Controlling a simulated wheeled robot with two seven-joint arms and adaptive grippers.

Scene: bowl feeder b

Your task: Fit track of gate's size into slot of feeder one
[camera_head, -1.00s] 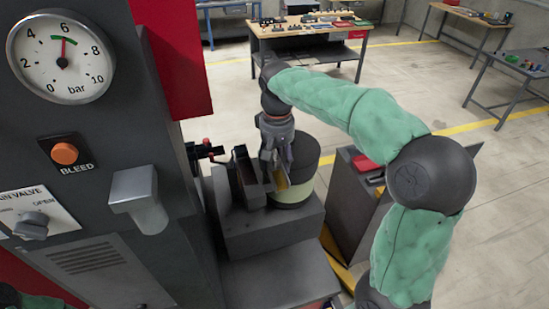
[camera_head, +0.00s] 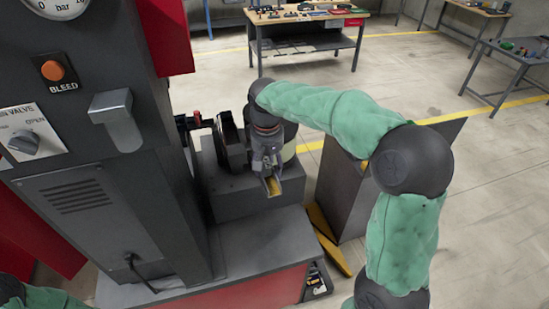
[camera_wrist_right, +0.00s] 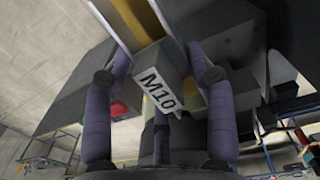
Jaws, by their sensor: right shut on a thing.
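My right gripper (camera_head: 271,178) is shut on a track (camera_head: 273,187), a grey piece with a yellow channel. In the right wrist view, the track's end carries a white label (camera_wrist_right: 160,90) reading M10 between the two purple-grey fingers. The gripper and track are above the front part of the feeder's grey base block (camera_head: 232,205). The round bowl (camera_head: 289,147) stands behind the gripper, mostly hidden by it and the arm. I cannot make out the slot or tell whether the track touches it. My left gripper is not in view.
A dark upright box (camera_head: 231,140) stands just left of the gripper. The machine panel (camera_head: 80,150) with a valve knob rises at the left. A grey cabinet (camera_head: 345,190) stands close on the right. Workbenches (camera_head: 305,20) are far behind, with open floor between.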

